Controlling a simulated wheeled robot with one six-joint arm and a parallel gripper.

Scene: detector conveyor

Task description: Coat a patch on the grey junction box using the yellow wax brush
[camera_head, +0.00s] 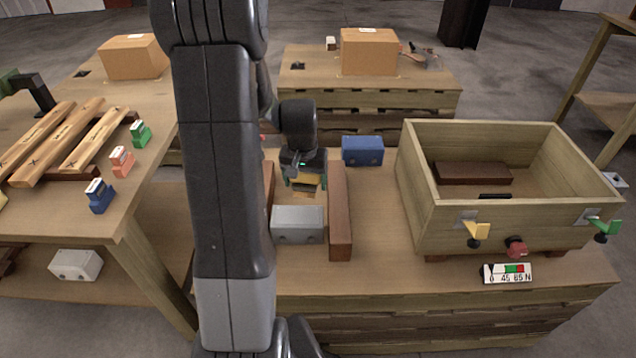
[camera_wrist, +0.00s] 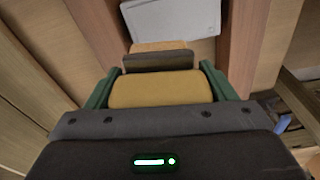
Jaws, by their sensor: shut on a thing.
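The grey junction box (camera_head: 298,222) sits on the middle bench between two brown bars; its pale top shows at the top of the wrist view (camera_wrist: 172,18). My gripper (camera_head: 305,184) is just behind the box and above the bench. Its green fingers are shut on the yellow wax brush (camera_wrist: 160,89), which also shows below the fingers in the head view (camera_head: 306,190). A dark band crosses the brush, and its tan far end points toward the box. Whether the brush touches the box I cannot tell.
A brown bar (camera_head: 340,210) stands close right of the box; another is partly hidden by my arm. A blue box (camera_head: 362,150) is behind. A wooden crate (camera_head: 425,225) with coloured clamps fills the right. Blue (camera_head: 99,196), orange (camera_head: 122,162) and green (camera_head: 140,134) pieces stand on the left table.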

